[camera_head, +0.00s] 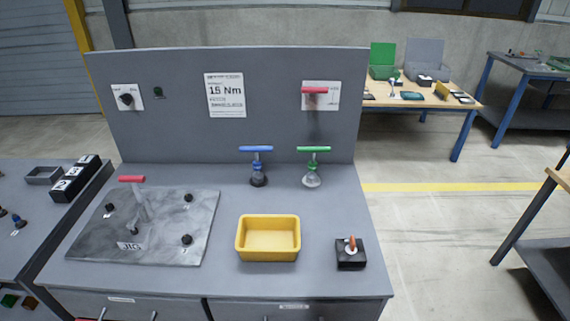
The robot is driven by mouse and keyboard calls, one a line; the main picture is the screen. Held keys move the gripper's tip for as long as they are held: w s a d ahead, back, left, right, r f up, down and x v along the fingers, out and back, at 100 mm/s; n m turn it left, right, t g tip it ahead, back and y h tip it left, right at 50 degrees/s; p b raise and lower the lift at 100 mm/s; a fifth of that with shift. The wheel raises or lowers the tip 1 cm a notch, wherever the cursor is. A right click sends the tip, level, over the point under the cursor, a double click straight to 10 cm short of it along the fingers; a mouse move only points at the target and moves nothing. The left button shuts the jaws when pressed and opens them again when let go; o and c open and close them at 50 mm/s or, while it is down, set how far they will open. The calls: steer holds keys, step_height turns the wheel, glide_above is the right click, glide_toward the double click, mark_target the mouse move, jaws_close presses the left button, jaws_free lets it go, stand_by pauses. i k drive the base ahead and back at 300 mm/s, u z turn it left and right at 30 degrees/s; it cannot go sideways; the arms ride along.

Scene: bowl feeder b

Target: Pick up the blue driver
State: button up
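The blue driver (257,150) has a blue T-shaped handle. It stands upright at the back middle of the grey bench (190,279), in a small dark holder (258,180). A similar green-handled driver (313,150) stands just to its right in a lighter round holder. A red-handled driver (131,180) stands on the plate at the left. My gripper does not show in this view.
A yellow bin (268,255) sits at the front middle. A black box with an orange-topped lever (351,254) is at the front right. A grey back panel (170,70) with a red handle (314,91) rises behind the bench. Bare bench lies between bin and drivers.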

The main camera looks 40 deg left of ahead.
mark_target(258, 176)
steer(key=z, duration=0.55)
steer(key=k, duration=1.15)
steer(key=u, duration=1.65)
steer(key=i, duration=0.9)
steer(key=u, duration=0.05)
